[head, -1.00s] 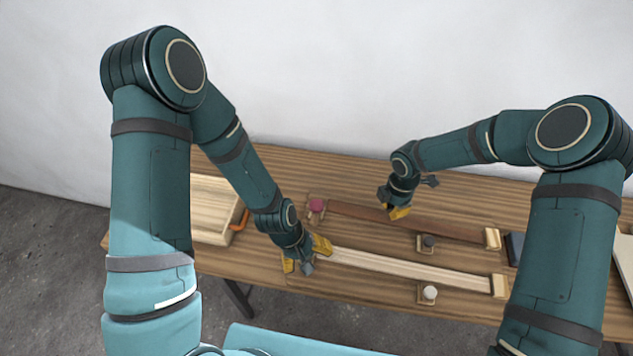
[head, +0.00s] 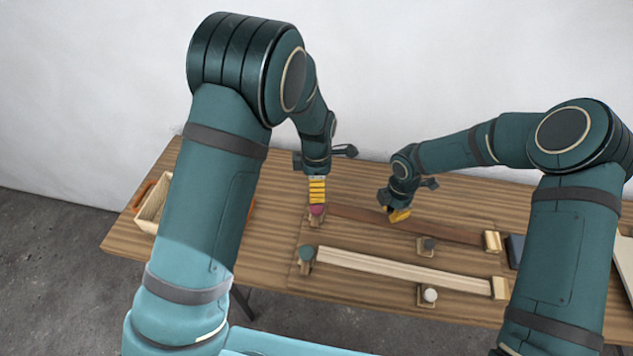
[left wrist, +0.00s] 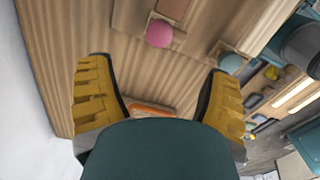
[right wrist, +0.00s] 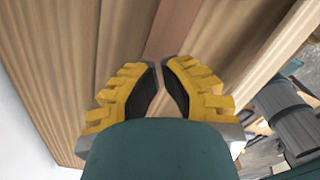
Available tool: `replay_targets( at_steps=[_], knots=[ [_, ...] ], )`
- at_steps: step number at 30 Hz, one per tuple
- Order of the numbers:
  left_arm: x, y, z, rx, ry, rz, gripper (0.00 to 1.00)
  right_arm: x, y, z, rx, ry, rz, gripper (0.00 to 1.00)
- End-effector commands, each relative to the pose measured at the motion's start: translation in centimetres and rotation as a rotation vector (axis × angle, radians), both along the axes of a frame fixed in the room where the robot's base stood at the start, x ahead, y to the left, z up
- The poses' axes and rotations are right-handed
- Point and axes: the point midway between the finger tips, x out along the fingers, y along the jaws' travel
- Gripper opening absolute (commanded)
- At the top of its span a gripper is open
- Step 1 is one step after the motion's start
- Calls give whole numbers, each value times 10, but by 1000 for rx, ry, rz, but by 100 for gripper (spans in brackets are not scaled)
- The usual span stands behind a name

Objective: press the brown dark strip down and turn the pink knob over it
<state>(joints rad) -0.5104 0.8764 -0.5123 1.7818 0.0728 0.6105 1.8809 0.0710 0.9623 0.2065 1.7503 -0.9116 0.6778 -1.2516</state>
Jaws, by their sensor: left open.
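The brown dark strip (head: 455,232) runs along the rear of the table board and also shows in the right wrist view (right wrist: 168,30). The pink knob (head: 317,210) sits on a wooden post at its left end. In the left wrist view the pink knob (left wrist: 159,33) is beyond and between the fingertips. My left gripper (head: 317,200) is open, pointing down just above the knob; its fingers partly hide it. My right gripper (head: 398,215) is low over the strip's left half, its yellow fingers nearly together with a narrow gap. Contact with the strip is unclear.
A pale strip (head: 400,267) lies in front, with a green knob (head: 305,252) at its left end. A dark knob (head: 428,243) and a white knob (head: 430,294) stand on small blocks. A wooden box (head: 152,205) is at the left, partly behind my left arm.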

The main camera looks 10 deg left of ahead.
Motion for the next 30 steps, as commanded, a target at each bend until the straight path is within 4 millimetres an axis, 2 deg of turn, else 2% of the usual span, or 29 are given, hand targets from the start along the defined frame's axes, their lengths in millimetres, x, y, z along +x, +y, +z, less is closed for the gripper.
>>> replay_targets(
  at_steps=[5, 15, 21, 30],
  knots=[
    [1, 1, -15, 3, 1, 11, 79, 0, 0, 0, 0, 0, 0, 0],
    [0, 1, -75, 3, 3, 8, 79, 0, 0, 0, 0, 0, 0, 0],
    [1, 1, -103, 2, 0, 8, 79, 0, 0, 0, 0, 0, 0, 0],
    [1, 0, -118, 1, -2, 7, 79, 0, 0, 0, 0, 0, 0, 0]
  ],
)
